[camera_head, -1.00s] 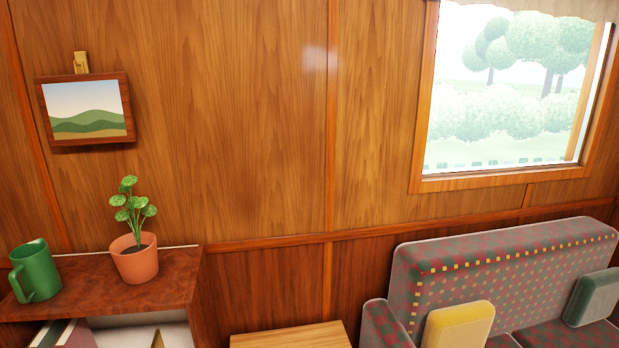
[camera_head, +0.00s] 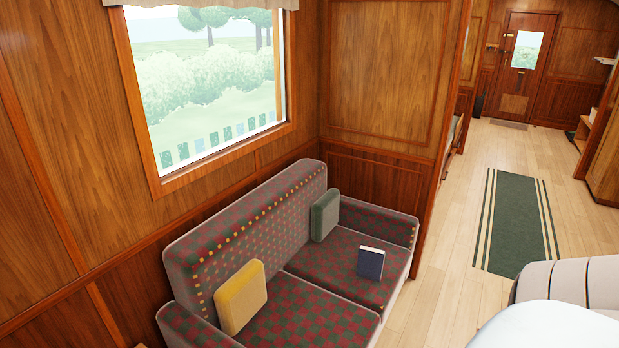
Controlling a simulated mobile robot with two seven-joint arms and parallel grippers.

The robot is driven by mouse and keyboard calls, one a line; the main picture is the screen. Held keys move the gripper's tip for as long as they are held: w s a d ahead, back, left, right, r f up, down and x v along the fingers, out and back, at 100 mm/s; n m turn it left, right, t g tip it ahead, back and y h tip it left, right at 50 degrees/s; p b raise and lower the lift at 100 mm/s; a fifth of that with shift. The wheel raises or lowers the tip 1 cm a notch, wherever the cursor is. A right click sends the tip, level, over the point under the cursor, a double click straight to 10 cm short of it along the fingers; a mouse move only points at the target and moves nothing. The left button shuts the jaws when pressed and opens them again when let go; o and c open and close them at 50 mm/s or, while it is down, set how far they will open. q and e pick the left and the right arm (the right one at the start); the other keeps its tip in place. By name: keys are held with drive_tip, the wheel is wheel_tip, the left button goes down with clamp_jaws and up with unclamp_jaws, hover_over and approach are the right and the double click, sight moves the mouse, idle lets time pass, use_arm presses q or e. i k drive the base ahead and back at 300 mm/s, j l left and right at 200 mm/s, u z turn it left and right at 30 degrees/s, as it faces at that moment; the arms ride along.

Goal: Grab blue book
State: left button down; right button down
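A dark blue book (camera_head: 370,264) with pale page edges stands on the right seat of a red and green checked sofa (camera_head: 314,324), near the seat's front edge. It looks upright or slightly tilted. Neither of my grippers shows in the head view.
A yellow cushion (camera_head: 241,297) and a green cushion (camera_head: 325,215) rest on the sofa against its back. A cream padded seat (camera_head: 569,281) stands at the lower right. Open wooden floor with a green striped rug (camera_head: 518,226) runs towards a far door (camera_head: 522,66).

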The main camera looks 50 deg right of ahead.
sight(370, 261)
drive_tip(key=z, duration=1.95)
drive_tip(key=i+l+z, duration=0.35)
drive_tip(key=l, duration=0.3)
drive_tip(key=i+l+z, duration=0.35)
drive_tip(key=i+l, duration=0.3)
drive_tip(key=i, duration=0.35)
drive_tip(key=i+l, duration=0.1)
drive_tip(key=i, duration=0.4)
drive_tip(key=i+l, duration=0.15)
drive_tip(key=i, duration=0.4)
drive_tip(key=i+u, duration=0.35)
drive_tip(key=i+l+u, duration=0.2)
drive_tip(key=i+u, duration=0.15)
drive_tip(key=i+l+u, duration=0.25)
drive_tip(key=i+u, duration=0.15)
drive_tip(key=i+l+u, duration=0.1)
drive_tip(key=u, duration=0.4)
drive_tip(key=i+l+u, duration=0.25)
drive_tip(key=u, duration=0.25)
drive_tip(key=i+l+u, duration=0.1)
drive_tip(key=u, duration=0.35)
drive_tip(key=i+l+u, duration=0.1)
drive_tip(key=u, duration=0.3)
drive_tip(key=l+u, duration=0.15)
drive_tip(key=u, duration=0.2)
drive_tip(key=i+l+u, duration=0.1)
drive_tip(key=u, duration=0.3)
drive_tip(key=l+u, duration=0.35)
drive_tip(key=j, duration=0.1)
